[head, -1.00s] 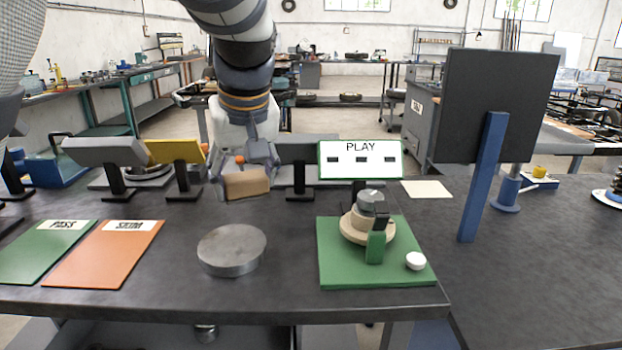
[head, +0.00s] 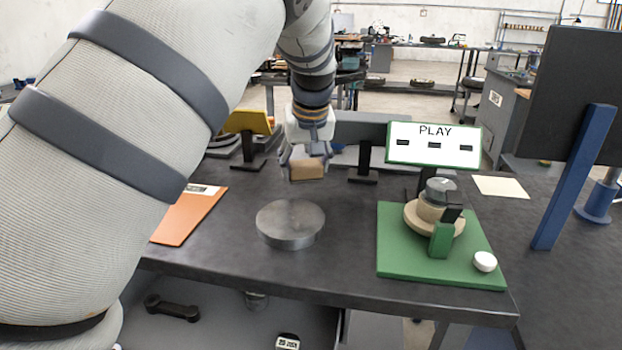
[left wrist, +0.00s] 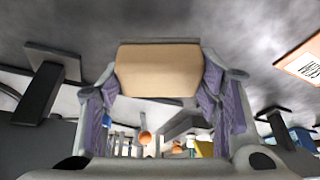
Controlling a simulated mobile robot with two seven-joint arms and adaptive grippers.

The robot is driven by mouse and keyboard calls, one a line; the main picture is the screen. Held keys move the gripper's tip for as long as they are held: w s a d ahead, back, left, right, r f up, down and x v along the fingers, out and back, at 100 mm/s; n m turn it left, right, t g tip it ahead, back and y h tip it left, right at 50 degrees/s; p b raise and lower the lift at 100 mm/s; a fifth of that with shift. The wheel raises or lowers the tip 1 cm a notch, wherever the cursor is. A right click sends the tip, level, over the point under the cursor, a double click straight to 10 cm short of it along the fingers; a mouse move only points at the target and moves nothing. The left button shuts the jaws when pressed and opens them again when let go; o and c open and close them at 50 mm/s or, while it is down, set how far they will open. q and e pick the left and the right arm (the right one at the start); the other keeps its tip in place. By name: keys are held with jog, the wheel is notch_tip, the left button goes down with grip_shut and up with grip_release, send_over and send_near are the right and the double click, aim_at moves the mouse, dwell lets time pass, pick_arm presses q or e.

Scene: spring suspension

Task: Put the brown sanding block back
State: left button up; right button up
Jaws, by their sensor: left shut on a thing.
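The brown sanding block (head: 308,170) is held between the fingers of my left gripper (head: 305,163), above the dark table behind the round grey metal disc (head: 290,222). In the left wrist view the block (left wrist: 158,70) fills the gap between the two purple-padded fingers of the left gripper (left wrist: 160,95). The gripper is shut on it. Whether the block touches anything below cannot be told. My right gripper is not in view.
A green base (head: 398,262) with a stacked round fixture stands right of the disc. A white PLAY sign (head: 433,144) is behind it. An orange mat (head: 190,217) lies left, partly hidden by my arm. A yellow tilted panel (head: 248,121) stands at the back left. A tall dark panel (head: 570,90) stands right.

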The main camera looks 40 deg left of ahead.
aim_at(306, 176)
pick_arm(q)
jog(key=shift+w+a+f, duration=0.1)
jog(key=shift+a+f, duration=0.05)
jog(key=shift+f, duration=1.75)
jog(key=o, duration=1.1)
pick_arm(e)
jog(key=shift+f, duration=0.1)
pick_arm(q)
jog(key=shift+r, duration=0.35)
jog(key=p+v, duration=0.1)
jog(key=v, duration=1)
jog(key=shift+r, duration=0.3)
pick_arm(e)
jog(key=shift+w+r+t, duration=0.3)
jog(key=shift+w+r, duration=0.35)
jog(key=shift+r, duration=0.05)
